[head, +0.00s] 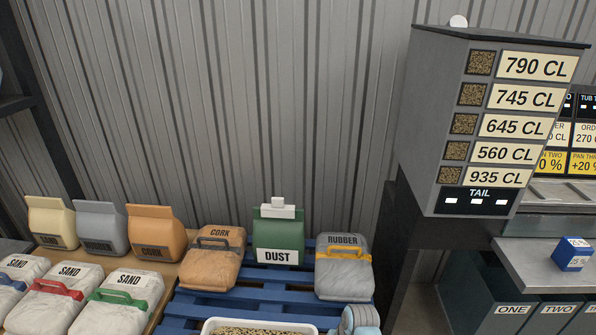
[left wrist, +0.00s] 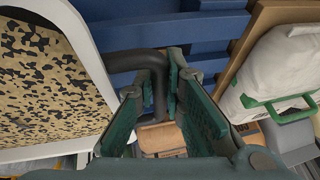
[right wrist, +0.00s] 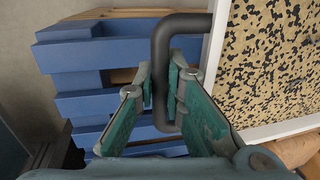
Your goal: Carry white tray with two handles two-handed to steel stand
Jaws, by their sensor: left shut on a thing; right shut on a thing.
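The white tray (head: 208,326) shows at the bottom edge of the head view, filled with tan and black granules; most of it is cut off. In the left wrist view its white rim (left wrist: 88,50) is at left, and my left gripper (left wrist: 160,88) is shut on its dark handle (left wrist: 130,60). In the right wrist view the rim (right wrist: 216,50) is at right, and my right gripper (right wrist: 162,90) is shut on the other dark handle (right wrist: 182,24). A steel surface (head: 525,255) stands at the right of the head view; I cannot tell whether it is the steel stand.
A blue pallet (head: 200,297) lies under and behind the tray. Bags stand behind it: cork (head: 212,265), green dust (head: 278,240) and rubber (head: 343,275). Sand bags (head: 120,295) are at left. A grey price cabinet (head: 430,120) and a blue box (head: 572,255) are at right.

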